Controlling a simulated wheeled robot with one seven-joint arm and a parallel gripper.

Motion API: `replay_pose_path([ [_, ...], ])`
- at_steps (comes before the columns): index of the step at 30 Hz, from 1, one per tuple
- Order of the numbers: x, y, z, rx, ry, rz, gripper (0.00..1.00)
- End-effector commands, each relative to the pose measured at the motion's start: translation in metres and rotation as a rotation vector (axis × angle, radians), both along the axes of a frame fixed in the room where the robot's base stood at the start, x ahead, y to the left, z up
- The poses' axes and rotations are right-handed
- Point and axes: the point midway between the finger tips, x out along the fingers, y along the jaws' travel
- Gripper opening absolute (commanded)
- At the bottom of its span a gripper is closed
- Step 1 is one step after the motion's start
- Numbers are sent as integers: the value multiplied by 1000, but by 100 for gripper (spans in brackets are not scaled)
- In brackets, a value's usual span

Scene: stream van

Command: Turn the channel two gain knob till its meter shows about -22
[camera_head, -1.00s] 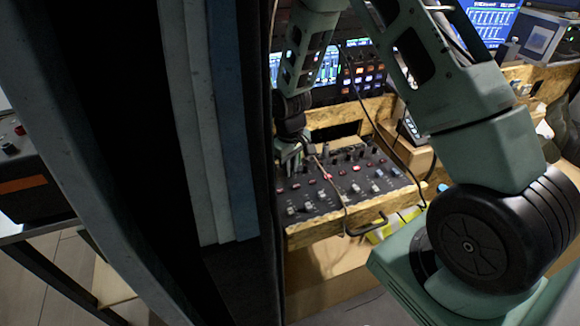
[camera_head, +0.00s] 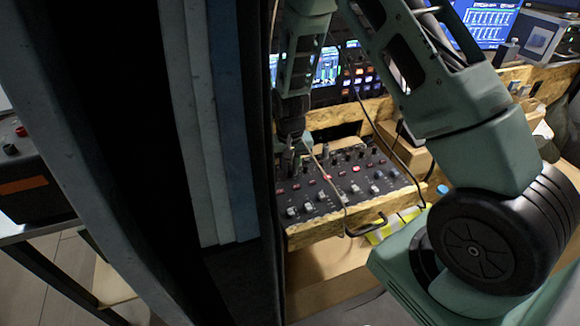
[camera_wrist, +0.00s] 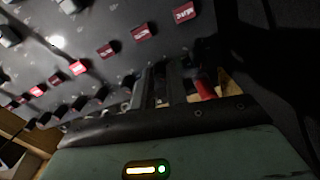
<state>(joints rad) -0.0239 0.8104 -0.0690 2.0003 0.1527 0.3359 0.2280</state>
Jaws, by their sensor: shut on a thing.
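The audio mixer (camera_head: 322,205) is a dark sloping panel with rows of knobs and red buttons, set in a wooden frame. It also fills the upper left of the wrist view (camera_wrist: 120,25). My gripper (camera_head: 288,163) is at the panel's far left part, down at the knobs. In the wrist view its fingers (camera_wrist: 172,88) are shut on a small knob, which they mostly hide. I cannot read which channel that knob belongs to. The monitor (camera_head: 326,66) behind shows coloured level bars, partly covered by my arm; its numbers are too small to read.
A dark upright wall edge (camera_head: 262,120) stands close on the left of the mixer. A thin cable (camera_head: 336,184) hangs across the panel. A cardboard box (camera_head: 403,150) sits at the right.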

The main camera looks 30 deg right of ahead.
Motion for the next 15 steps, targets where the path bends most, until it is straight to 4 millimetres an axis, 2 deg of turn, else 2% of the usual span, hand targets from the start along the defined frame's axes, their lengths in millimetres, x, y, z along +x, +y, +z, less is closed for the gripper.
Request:
replay_pose_path([
  [14, 1, 0, 1, -1, -2, -11, 0],
  [15, 1, 0, 1, -1, -2, -11, 26],
])
